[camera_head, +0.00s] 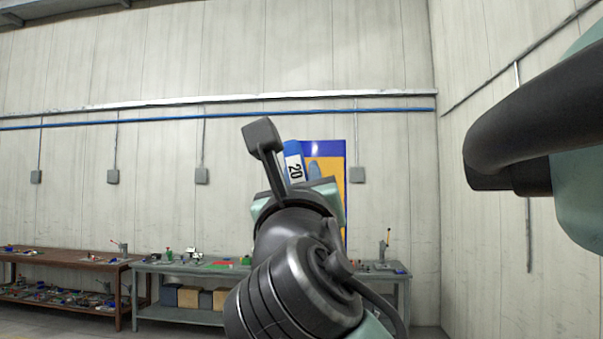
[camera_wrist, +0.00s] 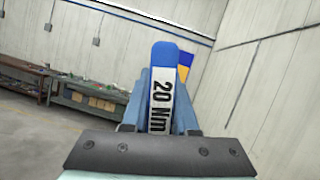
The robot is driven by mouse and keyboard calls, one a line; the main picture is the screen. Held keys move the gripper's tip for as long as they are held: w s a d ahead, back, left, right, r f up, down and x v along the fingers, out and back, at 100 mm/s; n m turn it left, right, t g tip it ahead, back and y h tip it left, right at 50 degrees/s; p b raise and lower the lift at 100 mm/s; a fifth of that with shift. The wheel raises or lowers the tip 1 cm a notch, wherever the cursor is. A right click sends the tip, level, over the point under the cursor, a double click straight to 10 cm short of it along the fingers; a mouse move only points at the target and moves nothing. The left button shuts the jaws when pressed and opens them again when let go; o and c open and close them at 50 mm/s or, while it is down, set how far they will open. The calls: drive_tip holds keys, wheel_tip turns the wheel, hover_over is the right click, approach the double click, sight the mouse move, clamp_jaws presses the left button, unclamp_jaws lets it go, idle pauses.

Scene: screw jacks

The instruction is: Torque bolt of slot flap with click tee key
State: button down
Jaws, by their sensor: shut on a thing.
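The click tee key (camera_wrist: 161,85) is blue with a white label reading "20 Nm". In the wrist view it stands between the two fingers of my gripper (camera_wrist: 162,108), which is shut on it, with its rounded blue end pointing away from the wrist. In the head view the key (camera_head: 294,163) shows its "20" label, partly hidden by my gripper (camera_head: 308,184) and arm. The key is held up in the air, apart from any other thing that I can see. I see no slot flap and no bolt in either view.
A grey-green workbench (camera_head: 180,268) with small items and boxes below stands at the back, beside a brown workbench (camera_head: 85,262). A blue and yellow panel (camera_head: 337,153) is at the back wall. The right wall is close. The floor at left in the wrist view is clear.

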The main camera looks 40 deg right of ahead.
sight(294, 170)
drive_tip(key=shift+a, duration=0.1)
drive_tip(key=shift+s+a, duration=0.4)
drive_tip(key=shift+a, duration=0.1)
drive_tip(key=shift+b, duration=0.3)
drive_tip(key=s+a, duration=0.1)
drive_tip(key=a, duration=0.1)
drive_tip(key=s+a+b, duration=0.1)
drive_tip(key=s, duration=0.1)
drive_tip(key=shift+s+a, duration=0.2)
drive_tip(key=shift+a, duration=0.2)
drive_tip(key=shift+w+d+f, duration=0.1)
drive_tip(key=shift+f, duration=0.05)
